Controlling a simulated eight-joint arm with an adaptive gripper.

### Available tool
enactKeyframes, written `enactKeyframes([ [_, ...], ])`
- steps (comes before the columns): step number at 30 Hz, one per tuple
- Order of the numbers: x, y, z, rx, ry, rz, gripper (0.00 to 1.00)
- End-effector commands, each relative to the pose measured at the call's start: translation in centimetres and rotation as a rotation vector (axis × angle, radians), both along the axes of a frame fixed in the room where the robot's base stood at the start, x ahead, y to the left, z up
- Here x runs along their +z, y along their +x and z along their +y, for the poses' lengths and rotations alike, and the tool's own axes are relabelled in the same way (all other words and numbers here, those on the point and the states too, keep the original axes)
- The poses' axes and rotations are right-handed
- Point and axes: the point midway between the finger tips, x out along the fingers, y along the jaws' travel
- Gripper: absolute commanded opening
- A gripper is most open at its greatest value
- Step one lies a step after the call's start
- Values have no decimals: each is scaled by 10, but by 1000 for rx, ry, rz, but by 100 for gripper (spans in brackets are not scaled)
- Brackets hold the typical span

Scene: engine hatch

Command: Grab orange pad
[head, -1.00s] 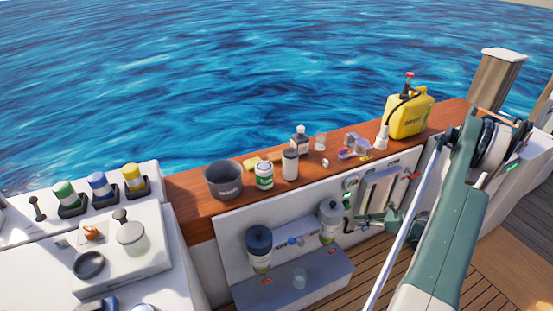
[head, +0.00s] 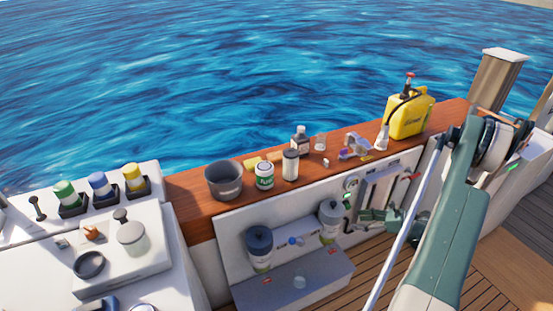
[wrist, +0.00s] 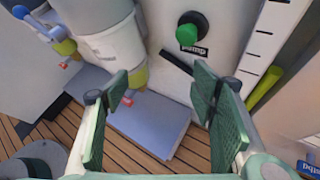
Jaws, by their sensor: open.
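A small orange piece (head: 93,233) lies on the white raised box at the left in the head view. It is the only clearly orange loose item I see, and I cannot tell whether it is a pad. No orange pad shows in the wrist view. My gripper (wrist: 157,88) is open and empty in the wrist view, its green fingers spread in front of the white panel and above the grey-blue ledge. In the head view my gripper (head: 378,216) is small beside the panel, partly hidden, far to the right of the orange piece.
A wooden ledge (head: 200,204) carries a grey bucket (head: 224,180), a white-green can (head: 265,176), yellow sponges (head: 252,162), bottles and a yellow jug (head: 410,114). Two filters (head: 259,248) hang below. The wrist view shows a green knob (wrist: 187,35) and a filter bowl (wrist: 134,72).

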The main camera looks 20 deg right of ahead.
Motion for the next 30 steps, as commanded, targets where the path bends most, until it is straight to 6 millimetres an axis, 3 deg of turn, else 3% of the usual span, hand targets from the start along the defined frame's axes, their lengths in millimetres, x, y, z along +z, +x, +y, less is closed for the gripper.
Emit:
enactKeyframes([
  [5,18,0,0,0,0,0,57],
  [11,58,0,0,0,0,0,57],
  [30,221,0,1,0,0,0,57],
])
